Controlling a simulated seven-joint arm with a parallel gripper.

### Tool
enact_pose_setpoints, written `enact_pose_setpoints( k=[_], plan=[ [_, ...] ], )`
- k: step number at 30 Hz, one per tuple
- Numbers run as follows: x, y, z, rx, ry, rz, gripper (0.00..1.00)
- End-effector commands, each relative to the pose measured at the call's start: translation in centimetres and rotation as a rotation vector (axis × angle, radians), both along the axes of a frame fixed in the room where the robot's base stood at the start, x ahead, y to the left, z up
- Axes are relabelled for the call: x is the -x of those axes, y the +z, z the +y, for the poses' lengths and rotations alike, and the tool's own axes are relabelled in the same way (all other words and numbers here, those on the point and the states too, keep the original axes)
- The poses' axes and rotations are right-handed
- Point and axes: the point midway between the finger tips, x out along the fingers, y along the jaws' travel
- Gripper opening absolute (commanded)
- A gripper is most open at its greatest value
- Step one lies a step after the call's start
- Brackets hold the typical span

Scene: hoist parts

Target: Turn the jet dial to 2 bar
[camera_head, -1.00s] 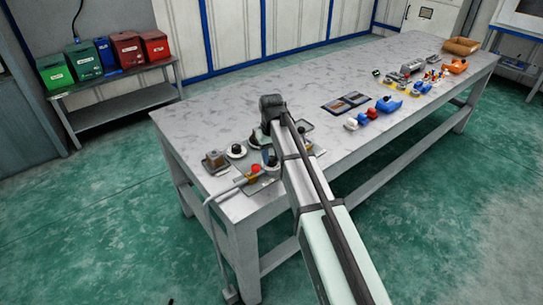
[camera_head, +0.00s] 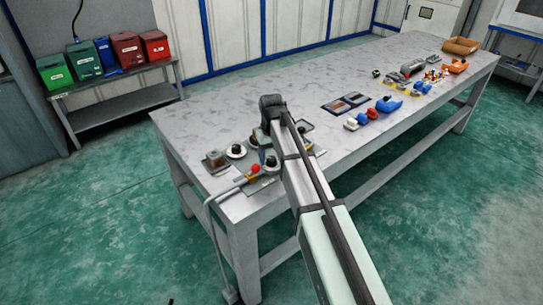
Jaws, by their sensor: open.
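My gripper (camera_head: 263,147) points down over the cluster of controls at the near left end of the table, below my dark wrist. It is open and holds nothing that I can see; its fingers are small and partly hidden by the arm. A round white dial with a black knob (camera_head: 237,150) stands left of it. Another black-knobbed dial (camera_head: 272,161) lies just right of the fingers and close to them; I cannot tell whether they touch it. The markings are too small to read, so I cannot tell which is the jet dial or its setting.
A red button (camera_head: 256,168) on a yellow-and-grey housing sits in front, with a cable over the table edge. A brown block (camera_head: 215,160) stands at left. Flat pictures (camera_head: 347,103) and blue, red and orange parts (camera_head: 389,105) lie farther right. The table's back middle is clear.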

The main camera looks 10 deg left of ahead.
Motion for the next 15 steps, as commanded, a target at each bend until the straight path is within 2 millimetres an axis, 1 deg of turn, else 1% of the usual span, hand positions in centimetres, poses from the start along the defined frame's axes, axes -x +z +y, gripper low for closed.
enact_pose_setpoints(
  k=[5, 8, 15],
  plan=[
    [-0.1, 1.1, 0.0, -0.001, 0.000, -0.002, 0.63],
    [-0.1, 2.6, 0.0, -0.001, 0.000, -0.002, 0.63],
    [-0.1, 6.9, 0.1, -0.001, 0.000, -0.003, 0.63]
  ],
)
